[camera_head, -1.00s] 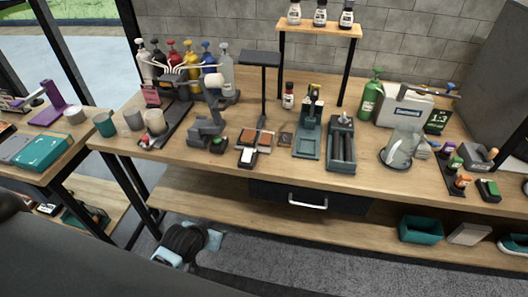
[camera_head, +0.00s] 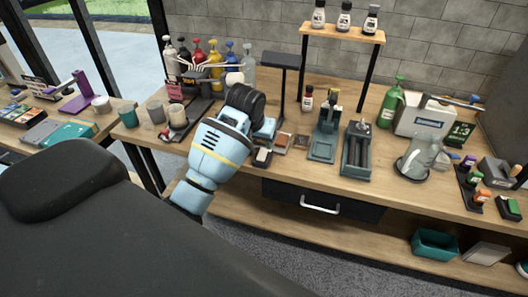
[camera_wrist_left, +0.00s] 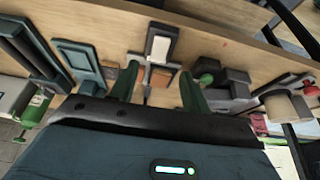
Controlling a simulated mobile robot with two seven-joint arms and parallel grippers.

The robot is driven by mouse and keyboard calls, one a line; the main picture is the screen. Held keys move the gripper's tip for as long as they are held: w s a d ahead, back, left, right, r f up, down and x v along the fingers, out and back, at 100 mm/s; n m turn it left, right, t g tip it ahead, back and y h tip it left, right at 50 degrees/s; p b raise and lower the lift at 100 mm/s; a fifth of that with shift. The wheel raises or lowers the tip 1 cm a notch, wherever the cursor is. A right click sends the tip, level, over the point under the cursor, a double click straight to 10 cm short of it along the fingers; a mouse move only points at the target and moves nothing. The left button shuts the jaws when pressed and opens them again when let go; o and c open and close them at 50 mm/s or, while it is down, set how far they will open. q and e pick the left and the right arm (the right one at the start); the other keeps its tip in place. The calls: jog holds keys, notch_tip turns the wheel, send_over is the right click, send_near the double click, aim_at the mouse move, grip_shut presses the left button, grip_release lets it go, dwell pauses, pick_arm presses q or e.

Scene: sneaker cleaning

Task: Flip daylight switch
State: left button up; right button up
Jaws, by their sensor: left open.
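A dark lamp (camera_head: 281,60) with a flat head stands on a thin post on the bench. A small black block with a white top (camera_head: 262,157) lies near its foot at the bench's front edge. The block also shows in the left wrist view (camera_wrist_left: 160,46), just beyond my left gripper (camera_wrist_left: 157,88). Its two green fingers are apart with nothing gripped. A small dark box with a green button (camera_wrist_left: 206,77) is beside the right finger in that view. I cannot tell which one is the daylight switch. In the head view my wrist hides the fingers.
A teal stand (camera_head: 322,148) and a dark tray with rollers (camera_head: 357,150) are right of the lamp. A glass jug (camera_head: 416,160) stands further right. A drawer (camera_head: 320,205) is below the top.

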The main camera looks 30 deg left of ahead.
aim_at(262, 154)
pick_arm(q)
jog(key=shift+x, duration=3.85)
pick_arm(e)
jog(key=shift+w+r, duration=0.15)
pick_arm(q)
jog(key=c, duration=1)
jog(key=shift+w+r+g+h, duration=0.15)
jog(key=shift+w+g, duration=0.1)
jog(key=shift+g, duration=0.45)
jog(key=shift+w+g+h, duration=0.15)
jog(key=shift+w+g, duration=0.05)
jog(key=shift+g, duration=0.5)
jog(key=shift+w+g+b, duration=0.15)
jog(key=shift+g+b, duration=0.15)
jog(key=shift+g, duration=0.6)
jog(key=shift+h, duration=0.3)
pick_arm(e)
jog(key=shift+s+f, duration=0.55)
jog(key=shift+f, duration=0.05)
jog(key=shift+w+r, duration=0.1)
jog(key=shift+r, duration=0.05)
pick_arm(q)
jog(key=o, duration=1)
jog(key=shift+a, duration=0.1)
